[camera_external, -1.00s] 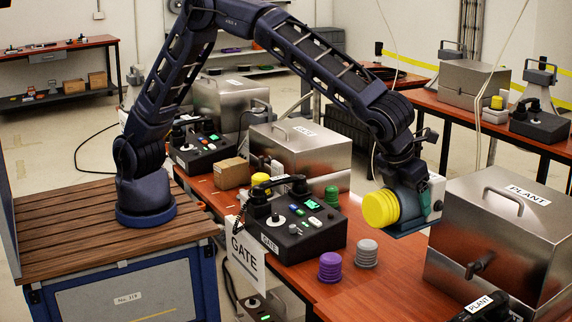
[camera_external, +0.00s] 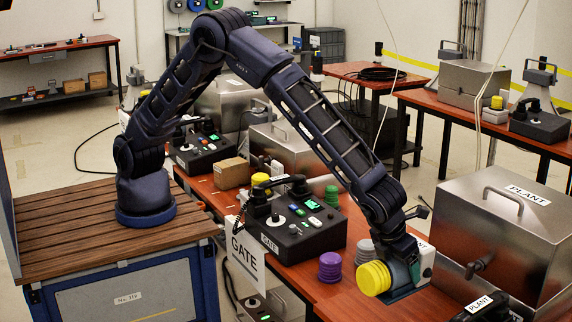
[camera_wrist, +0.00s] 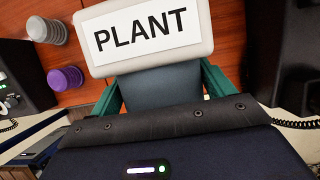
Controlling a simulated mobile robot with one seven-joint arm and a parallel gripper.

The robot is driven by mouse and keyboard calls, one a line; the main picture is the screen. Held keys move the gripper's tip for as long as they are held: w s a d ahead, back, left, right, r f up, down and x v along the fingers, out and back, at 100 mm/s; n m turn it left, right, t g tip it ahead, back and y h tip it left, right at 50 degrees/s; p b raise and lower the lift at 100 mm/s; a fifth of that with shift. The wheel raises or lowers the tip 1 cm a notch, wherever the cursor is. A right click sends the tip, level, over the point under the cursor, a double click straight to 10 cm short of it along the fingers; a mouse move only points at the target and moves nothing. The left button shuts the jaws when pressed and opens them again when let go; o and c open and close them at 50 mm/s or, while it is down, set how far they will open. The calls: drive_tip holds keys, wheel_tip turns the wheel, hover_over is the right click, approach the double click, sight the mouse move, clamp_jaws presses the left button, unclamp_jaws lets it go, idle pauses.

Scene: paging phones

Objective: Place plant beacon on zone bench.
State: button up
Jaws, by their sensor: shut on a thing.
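The plant beacon is a white block with a PLANT label and a yellow ribbed lens (camera_external: 374,278). It lies on its side, with the lens facing left and toward the camera. My gripper (camera_external: 405,268) is shut on its grey middle, low over the red-brown bench (camera_external: 338,298). I cannot tell whether the beacon touches the bench. In the wrist view the PLANT label (camera_wrist: 141,29) faces the camera beyond the green fingers of my gripper (camera_wrist: 163,88); the yellow lens is hidden there.
Purple (camera_external: 330,267) and grey (camera_external: 366,252) ribbed pieces stand just left of the beacon. The black GATE console (camera_external: 295,232) is farther left. A steel PLANT box (camera_external: 500,235) and a black PLANT device (camera_external: 482,306) are close on the right.

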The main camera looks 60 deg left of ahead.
sight(386, 265)
drive_tip(key=shift+f, duration=4.9)
drive_tip(key=o, duration=2)
drive_tip(key=shift+f, duration=0.1)
drive_tip(key=v, duration=1.2)
drive_tip(key=shift+a, duration=0.1)
